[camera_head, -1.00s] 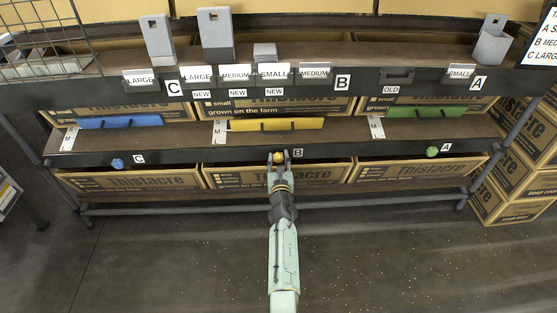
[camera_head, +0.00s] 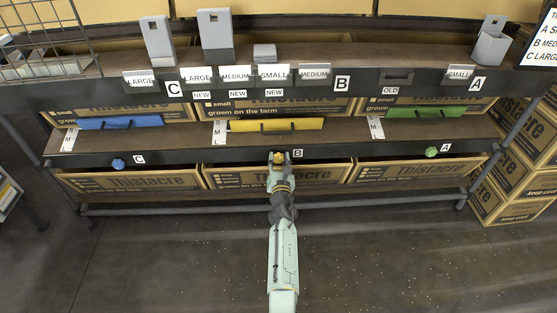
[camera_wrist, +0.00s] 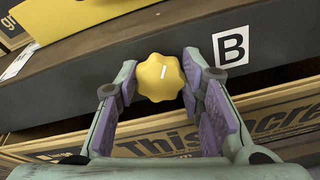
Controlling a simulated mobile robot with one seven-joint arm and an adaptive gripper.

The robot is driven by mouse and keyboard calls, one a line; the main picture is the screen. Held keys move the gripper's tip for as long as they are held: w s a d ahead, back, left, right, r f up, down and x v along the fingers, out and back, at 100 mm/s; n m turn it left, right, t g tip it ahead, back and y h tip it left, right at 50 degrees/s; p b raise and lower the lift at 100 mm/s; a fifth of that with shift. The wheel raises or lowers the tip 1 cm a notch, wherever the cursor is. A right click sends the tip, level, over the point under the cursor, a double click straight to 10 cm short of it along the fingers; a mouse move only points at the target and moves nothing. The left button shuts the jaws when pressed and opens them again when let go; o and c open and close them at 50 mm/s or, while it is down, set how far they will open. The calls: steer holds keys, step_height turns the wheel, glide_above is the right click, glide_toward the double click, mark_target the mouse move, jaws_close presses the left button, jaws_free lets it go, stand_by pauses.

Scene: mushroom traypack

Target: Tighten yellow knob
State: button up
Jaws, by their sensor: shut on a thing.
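The yellow knob (camera_wrist: 160,77) is a lobed knob with a short white mark on its face, on the dark shelf edge beside the white B label (camera_wrist: 230,47). In the wrist view the purple pads of my gripper (camera_wrist: 162,84) stand on either side of the knob, closed on it. In the head view my gripper (camera_head: 278,158) is at the shelf edge below the yellow bar (camera_head: 275,125), and the knob is mostly hidden between its fingers. The wrist view looks tilted relative to the shelf.
A blue knob (camera_head: 118,164) by label C and a green knob (camera_head: 431,152) by label A sit on the same edge. Cardboard boxes (camera_head: 275,178) stand just below. Gray holders (camera_head: 216,38) stand on the upper shelf. The floor in front is clear.

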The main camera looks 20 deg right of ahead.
steer(key=m, duration=0.4)
steer(key=shift+r+m+p, duration=0.1)
steer(key=shift+m+p, duration=0.2)
steer(key=shift+m, duration=0.1)
steer(key=m, duration=0.4)
steer(key=shift+d+m+p, duration=0.15)
steer(key=shift+m+p, duration=0.15)
steer(key=shift+p, duration=0.05)
steer(key=m, duration=0.4)
steer(key=shift+p, duration=0.4)
steer(key=m+p, duration=0.1)
steer(key=m, duration=0.4)
steer(key=shift+f, duration=0.2)
steer(key=m, duration=0.4)
steer(key=shift+m+p, duration=0.3)
steer(key=shift+p, duration=0.1)
steer(key=m, duration=0.3)
steer(key=shift+f+p, duration=0.1)
steer(key=shift+p, duration=0.2)
steer(key=m, duration=0.5)
steer(key=shift+p, duration=0.3)
steer(key=shift+a+m, duration=0.2)
steer(key=shift+m, duration=1.8)
steer(key=shift+f, duration=0.1)
